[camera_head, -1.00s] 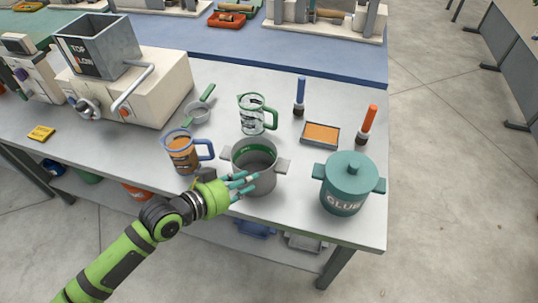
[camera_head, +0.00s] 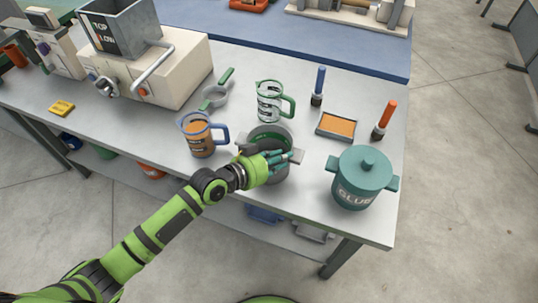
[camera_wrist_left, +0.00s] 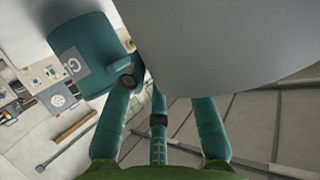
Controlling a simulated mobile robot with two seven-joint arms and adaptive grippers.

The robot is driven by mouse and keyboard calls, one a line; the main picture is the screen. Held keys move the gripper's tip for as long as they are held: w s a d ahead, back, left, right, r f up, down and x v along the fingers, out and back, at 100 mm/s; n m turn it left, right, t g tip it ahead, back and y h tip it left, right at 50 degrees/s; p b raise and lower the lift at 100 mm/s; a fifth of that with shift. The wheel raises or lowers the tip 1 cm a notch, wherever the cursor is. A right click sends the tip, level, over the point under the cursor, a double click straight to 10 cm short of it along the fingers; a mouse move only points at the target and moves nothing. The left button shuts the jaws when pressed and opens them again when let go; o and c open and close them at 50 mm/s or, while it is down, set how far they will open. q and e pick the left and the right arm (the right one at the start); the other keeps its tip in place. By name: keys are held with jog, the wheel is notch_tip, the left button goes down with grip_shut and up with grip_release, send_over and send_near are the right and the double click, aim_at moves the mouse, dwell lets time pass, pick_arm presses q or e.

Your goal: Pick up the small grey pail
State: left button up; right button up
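The small grey pail (camera_head: 278,173) stands upright on the worktable, with two side handles and green inside. My left gripper (camera_head: 287,158) is in front of it in the head view, its teal fingers extended across the pail's near side and hiding part of it. In the left wrist view the gripper (camera_wrist_left: 160,98) has its fingers spread apart, open. A large smooth grey surface (camera_wrist_left: 220,45), seemingly the pail's wall, fills the space just past the fingertips. Contact cannot be told. My right gripper is not in view.
A teal glue pot (camera_head: 362,178) stands to the right of the pail; it also shows in the left wrist view (camera_wrist_left: 85,50). An orange-filled jug (camera_head: 200,138) is left, a clear jug (camera_head: 269,101) behind. An orange tray (camera_head: 337,126) lies behind right. The table's front edge is close.

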pick_arm(q)
grip_shut()
